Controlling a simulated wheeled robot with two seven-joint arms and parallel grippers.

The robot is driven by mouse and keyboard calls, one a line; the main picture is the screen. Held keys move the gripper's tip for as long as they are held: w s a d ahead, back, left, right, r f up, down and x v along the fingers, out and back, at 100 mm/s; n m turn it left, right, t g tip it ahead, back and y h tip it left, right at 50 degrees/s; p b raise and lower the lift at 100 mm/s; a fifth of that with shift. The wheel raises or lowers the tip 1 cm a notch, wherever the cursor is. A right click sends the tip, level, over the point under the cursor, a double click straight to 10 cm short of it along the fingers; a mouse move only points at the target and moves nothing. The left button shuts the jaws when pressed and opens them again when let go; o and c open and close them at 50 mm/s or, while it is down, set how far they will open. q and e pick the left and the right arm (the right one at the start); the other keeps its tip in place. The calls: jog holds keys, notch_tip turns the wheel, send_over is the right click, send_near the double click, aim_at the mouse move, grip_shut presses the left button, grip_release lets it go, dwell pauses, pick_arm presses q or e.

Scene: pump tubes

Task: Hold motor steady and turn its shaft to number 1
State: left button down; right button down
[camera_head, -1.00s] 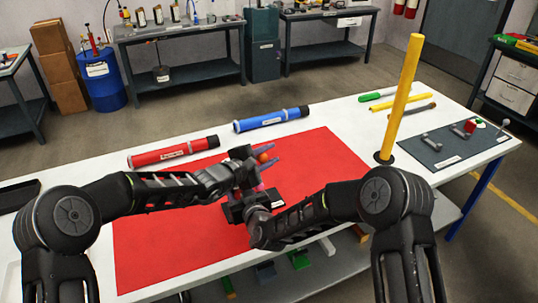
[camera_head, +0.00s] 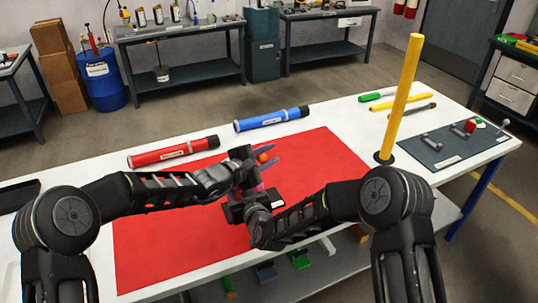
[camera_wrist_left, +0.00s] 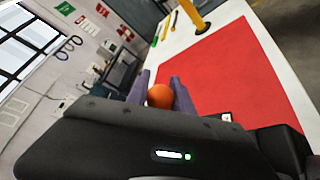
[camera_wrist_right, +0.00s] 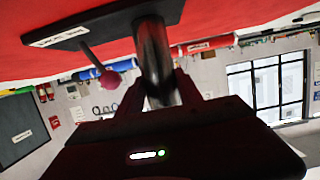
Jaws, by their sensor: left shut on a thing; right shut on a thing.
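My left gripper (camera_head: 268,158) is shut on an orange ball-shaped knob (camera_wrist_left: 160,96), which shows between its two purple-grey fingers. The same knob is small in the head view (camera_head: 263,157). My right gripper (camera_wrist_right: 168,92) is shut on a dark grey metal cylinder (camera_wrist_right: 153,52), which looks like the motor's body. A dark plate (camera_wrist_right: 105,25) with a white label lies across the cylinder's far end, against the red mat. A pink-red ball (camera_wrist_right: 110,80) on a thin rod sticks out beside the cylinder. In the head view the grippers hide most of the motor, and no number is readable.
The red mat (camera_head: 310,150) covers the middle of the white table. A red tube (camera_head: 173,152) and a blue tube (camera_head: 272,119) lie along its far side. A yellow post (camera_head: 402,95) and a grey panel with levers (camera_head: 450,143) stand to the right.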

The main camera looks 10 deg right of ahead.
pick_arm(q)
jog(key=s+a+m+g+h, duration=0.1)
jog(key=s+m+g+h, duration=0.3)
jog(key=s+m+g, duration=0.2)
jog(key=shift+s+a+m+g, duration=0.4)
jog(key=shift+m+g, duration=0.7)
jog(key=shift+g, duration=0.9)
jog(key=c, duration=1.1)
grip_release()
jog(key=shift+a, duration=0.1)
jog(key=v, duration=1.2)
jog(key=shift+f, duration=0.15)
